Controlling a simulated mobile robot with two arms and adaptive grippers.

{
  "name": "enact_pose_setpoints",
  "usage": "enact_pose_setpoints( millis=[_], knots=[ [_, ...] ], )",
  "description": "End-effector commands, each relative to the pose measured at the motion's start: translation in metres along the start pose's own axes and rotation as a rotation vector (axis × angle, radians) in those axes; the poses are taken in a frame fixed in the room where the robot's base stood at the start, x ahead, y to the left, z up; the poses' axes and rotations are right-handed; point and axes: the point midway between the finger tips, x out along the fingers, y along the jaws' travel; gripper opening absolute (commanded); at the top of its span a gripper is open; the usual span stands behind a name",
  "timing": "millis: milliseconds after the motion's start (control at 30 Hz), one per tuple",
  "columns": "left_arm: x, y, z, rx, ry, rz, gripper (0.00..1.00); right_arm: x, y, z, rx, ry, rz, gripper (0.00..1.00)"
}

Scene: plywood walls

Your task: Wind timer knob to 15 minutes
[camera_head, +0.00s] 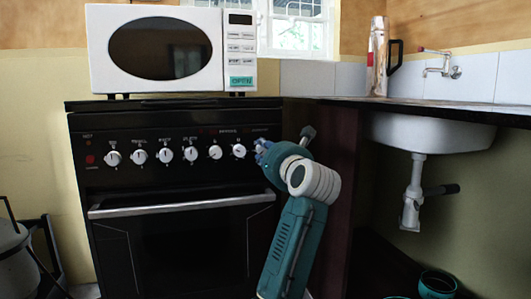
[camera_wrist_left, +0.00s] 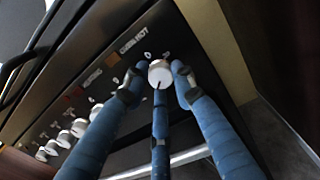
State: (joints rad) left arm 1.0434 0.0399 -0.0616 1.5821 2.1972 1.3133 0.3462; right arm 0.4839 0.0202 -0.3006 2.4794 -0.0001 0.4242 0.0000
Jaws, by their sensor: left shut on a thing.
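The timer knob (camera_wrist_left: 160,72) is the white round knob at the right end of the row on the black stove (camera_head: 180,185). In the left wrist view a dark pointer line shows on its lower side; the minute marks are too small to read. My left gripper (camera_head: 260,151) reaches the right end of the panel from the right and hides this knob in the head view. In the wrist view its blue fingers are shut on the knob, one tip at each side and a third finger below. My right gripper is not in view.
Several other white knobs (camera_head: 165,155) line the panel to the left. An oven door handle (camera_head: 180,205) runs below. A microwave (camera_head: 165,50) stands on the stove. A counter with a sink (camera_head: 430,132) and a steel flask (camera_head: 377,60) is at the right. A pot (camera_head: 12,255) is at lower left.

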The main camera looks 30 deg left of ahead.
Motion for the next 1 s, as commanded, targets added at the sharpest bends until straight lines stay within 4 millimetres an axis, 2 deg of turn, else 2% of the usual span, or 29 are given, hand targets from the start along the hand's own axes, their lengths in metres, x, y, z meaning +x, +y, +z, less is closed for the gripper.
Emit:
enact_pose_setpoints(
  millis=[567,600,667,1000],
  knots=[
    [-0.0007,-0.0007,0.0032,-0.002,-0.007,-0.003,0.0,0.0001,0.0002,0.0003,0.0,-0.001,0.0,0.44],
    [-0.0007,-0.0007,0.0032,-0.002,-0.007,-0.003,0.32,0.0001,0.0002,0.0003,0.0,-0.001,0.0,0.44],
    [-0.0007,-0.0006,0.003,-0.002,-0.006,-0.003,0.44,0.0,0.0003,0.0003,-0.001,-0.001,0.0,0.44],
    [-0.0028,-0.0008,0.0013,-0.001,-0.003,-0.002,0.44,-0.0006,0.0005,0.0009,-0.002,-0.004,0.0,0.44]
  ],
)
